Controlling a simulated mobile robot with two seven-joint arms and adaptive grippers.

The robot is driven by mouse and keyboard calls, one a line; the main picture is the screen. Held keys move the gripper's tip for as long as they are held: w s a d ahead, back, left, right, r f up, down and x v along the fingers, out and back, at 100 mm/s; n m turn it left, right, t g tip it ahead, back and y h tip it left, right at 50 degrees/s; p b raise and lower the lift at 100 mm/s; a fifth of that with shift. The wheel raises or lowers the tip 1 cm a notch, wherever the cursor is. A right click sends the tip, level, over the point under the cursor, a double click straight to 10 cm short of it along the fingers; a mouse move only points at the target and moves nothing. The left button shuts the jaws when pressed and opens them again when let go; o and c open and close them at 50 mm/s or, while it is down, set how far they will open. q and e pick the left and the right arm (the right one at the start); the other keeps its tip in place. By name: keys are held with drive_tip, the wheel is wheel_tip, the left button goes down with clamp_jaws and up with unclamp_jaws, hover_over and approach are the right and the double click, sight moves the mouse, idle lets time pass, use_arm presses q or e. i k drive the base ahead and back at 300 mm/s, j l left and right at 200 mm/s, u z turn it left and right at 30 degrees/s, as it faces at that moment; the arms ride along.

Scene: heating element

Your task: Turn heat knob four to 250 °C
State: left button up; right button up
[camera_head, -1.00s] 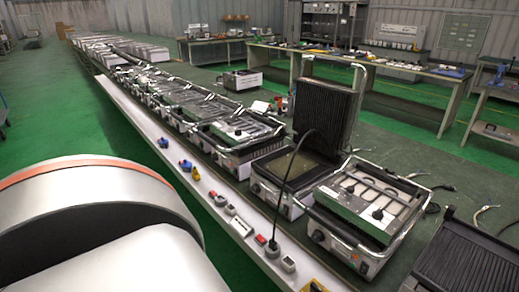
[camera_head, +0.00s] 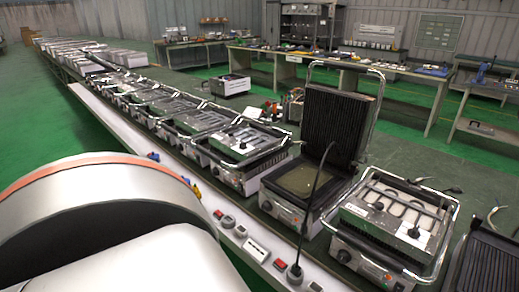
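A row of contact grills stands on a long bench. The open grill (camera_head: 318,115) has its ribbed lid raised, and a dark round knob (camera_head: 267,205) shows on its front. The grill to its right (camera_head: 392,222) has an exposed top with a looped heating element, and a dark knob (camera_head: 343,256) on its front. No readable number marks any knob as four, and the dial settings are too small to read. Neither gripper is in view. A large pale link of my arm fills the lower left.
A white ledge (camera_head: 130,140) along the bench front carries small switches and a red button box (camera_head: 279,265). A black cable rises from a plug on the ledge past the open grill. A dark ribbed grill (camera_head: 487,265) is cut off at right. Green floor is clear at left.

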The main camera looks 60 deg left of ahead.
sight(267, 207)
drive_tip(key=k+j, duration=0.1)
drive_tip(key=j, duration=0.35)
drive_tip(key=k+j, duration=0.1)
drive_tip(key=j, duration=0.35)
drive_tip(key=k+j, duration=0.15)
drive_tip(key=j, duration=0.3)
drive_tip(key=k+j+z, duration=0.1)
drive_tip(key=j, duration=0.35)
